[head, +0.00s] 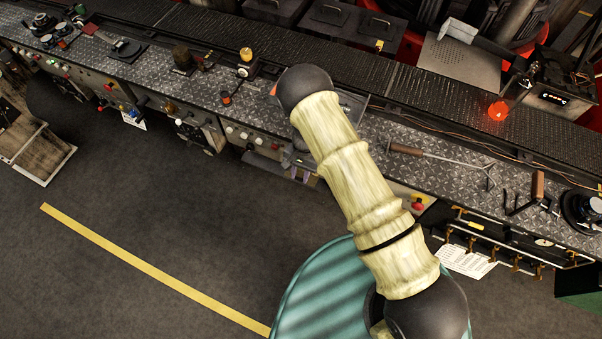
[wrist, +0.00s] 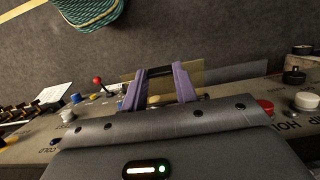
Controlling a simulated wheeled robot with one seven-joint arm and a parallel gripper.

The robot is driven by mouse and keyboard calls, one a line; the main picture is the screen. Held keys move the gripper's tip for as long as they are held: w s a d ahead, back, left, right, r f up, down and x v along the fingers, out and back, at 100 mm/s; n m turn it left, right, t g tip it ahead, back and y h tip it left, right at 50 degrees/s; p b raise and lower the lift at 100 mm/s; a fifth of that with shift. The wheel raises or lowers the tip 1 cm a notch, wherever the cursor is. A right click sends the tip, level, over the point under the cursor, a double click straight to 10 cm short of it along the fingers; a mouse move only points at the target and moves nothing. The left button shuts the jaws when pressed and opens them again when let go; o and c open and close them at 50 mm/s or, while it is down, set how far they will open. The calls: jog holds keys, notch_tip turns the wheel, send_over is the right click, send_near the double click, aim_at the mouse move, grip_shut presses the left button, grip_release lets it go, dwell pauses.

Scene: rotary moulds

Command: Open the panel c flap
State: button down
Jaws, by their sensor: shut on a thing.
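My gripper (wrist: 160,72) shows in the wrist view with two purple fingers. They are shut on a dark bar (wrist: 160,71), which looks like the handle of a flap. Behind the fingers a thin plate, tan near the gripper and grey to the right (wrist: 248,73), stands out from the console front; I take it for the panel c flap, though no letter is readable. In the head view the grey plate (head: 266,165) sticks out below the console edge, left of my gripper (head: 295,173). My arm hides most of the hand there, and the hinge is not clear.
The console front carries a red ball-topped lever (wrist: 97,82), coloured knobs and a red button (head: 417,204). A long wooden-handled tool (head: 430,156) lies on the tread-plate bench. My green base shows below. The dark floor (head: 165,205) is open to the left.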

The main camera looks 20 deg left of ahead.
jog(key=c, duration=1.1)
grip_release()
jog(key=shift+w+r, duration=0.2)
jog(key=shift+r, duration=0.15)
jog(key=b+v, duration=0.4)
jog(key=v, duration=1.2)
jog(key=shift+r+b, duration=0.3)
jog(key=shift+b, duration=0.05)
